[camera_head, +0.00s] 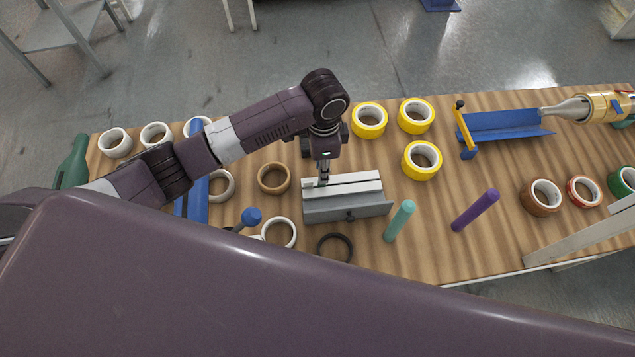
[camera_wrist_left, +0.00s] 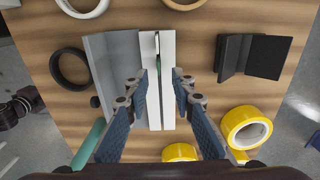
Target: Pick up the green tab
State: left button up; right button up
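The green tab (camera_wrist_left: 158,69) shows in the left wrist view as a small dark green strip in the slot of a white and grey block (camera_wrist_left: 168,110). In the head view this block (camera_head: 350,208) stands mid-table, and the tab cannot be made out there. My left gripper (camera_wrist_left: 161,76) is open above the block, with one fingertip on each side of the tab. Gaps show between the fingers and the tab. In the head view the left gripper (camera_head: 323,180) points down at the block's left end. My right gripper is in neither view.
Yellow tape rolls (camera_head: 369,120) lie beyond and right of the block. A teal cylinder (camera_head: 400,221) and a purple cylinder (camera_head: 475,210) are to its right. A black ring (camera_head: 335,247) lies in front. A black bracket (camera_wrist_left: 252,56) stands beside the block in the wrist view.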

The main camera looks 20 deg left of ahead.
pick_arm(q)
notch_tip(320, 180, down, 4)
jog(key=shift+s+f+p, duration=0.1)
jog(key=shift+s+p, duration=0.05)
jog(key=shift+p, duration=0.8)
jog(key=shift+f, duration=0.7)
jog(key=shift+c, duration=0.3)
grip_shut()
